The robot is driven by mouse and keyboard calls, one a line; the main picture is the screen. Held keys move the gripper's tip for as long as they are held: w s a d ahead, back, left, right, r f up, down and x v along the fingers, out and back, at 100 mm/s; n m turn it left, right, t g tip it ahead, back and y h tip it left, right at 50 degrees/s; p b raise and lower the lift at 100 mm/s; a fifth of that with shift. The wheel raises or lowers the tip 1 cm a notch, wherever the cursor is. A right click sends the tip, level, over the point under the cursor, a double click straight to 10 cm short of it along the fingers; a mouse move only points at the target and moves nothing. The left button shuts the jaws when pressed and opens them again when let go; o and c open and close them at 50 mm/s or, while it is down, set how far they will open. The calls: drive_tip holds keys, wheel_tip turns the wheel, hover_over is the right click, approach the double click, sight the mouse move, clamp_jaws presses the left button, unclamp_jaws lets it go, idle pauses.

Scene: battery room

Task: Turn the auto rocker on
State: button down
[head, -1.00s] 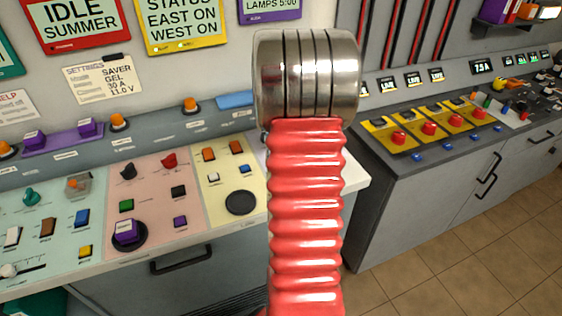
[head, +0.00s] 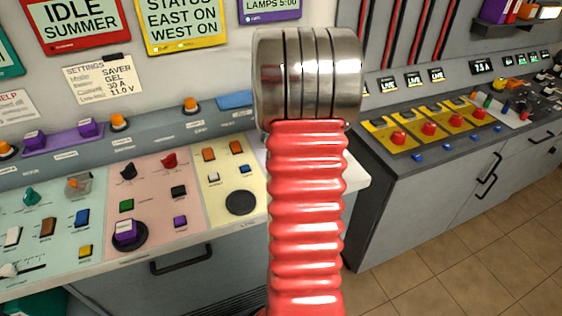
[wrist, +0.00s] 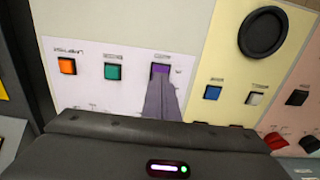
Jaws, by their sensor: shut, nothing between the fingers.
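My gripper (wrist: 161,88) is shut and empty in the wrist view. Its tips are at the lower edge of a purple rocker (wrist: 160,70) on a pale panel; I cannot tell whether they touch it. A green rocker (wrist: 113,72) and an orange rocker (wrist: 67,66) sit in the same row to the left. The small labels are too blurred to read, so I cannot tell which rocker is marked auto. In the head view my arm hides this panel and my gripper.
A cream panel (wrist: 228,70) with a round black pad (wrist: 263,33), a blue rocker (wrist: 212,92) and a white rocker (wrist: 255,98) lies beside the pale one. In the head view, a grey cabinet (head: 410,200) with red buttons on yellow plates stands at right.

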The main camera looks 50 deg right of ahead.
wheel_tip(320, 180, up, 5)
drive_tip(key=shift+f, duration=0.15)
idle(0.6)
idle(0.6)
drive_tip(key=a+f, duration=0.1)
drive_tip(key=s+a+f+m, duration=0.1)
drive_tip(key=shift+s+a+f, duration=0.1)
drive_tip(key=shift+s+a, duration=0.05)
drive_tip(key=shift+a, duration=0.25)
drive_tip(key=s+a+r+n+t, duration=0.2)
drive_tip(key=a+r, duration=0.1)
drive_tip(key=a, duration=1)
drive_tip(key=s+a+r+n+t, duration=0.1)
drive_tip(key=s+a+r+n, duration=0.1)
drive_tip(key=a, duration=1.1)
drive_tip(key=s+a+r+n+t, duration=0.2)
drive_tip(key=a+r+n, duration=0.1)
drive_tip(key=a, duration=1)
drive_tip(key=shift+a+r+t, duration=0.15)
drive_tip(key=shift+r+t, duration=0.15)
drive_tip(key=shift+r, duration=0.2)
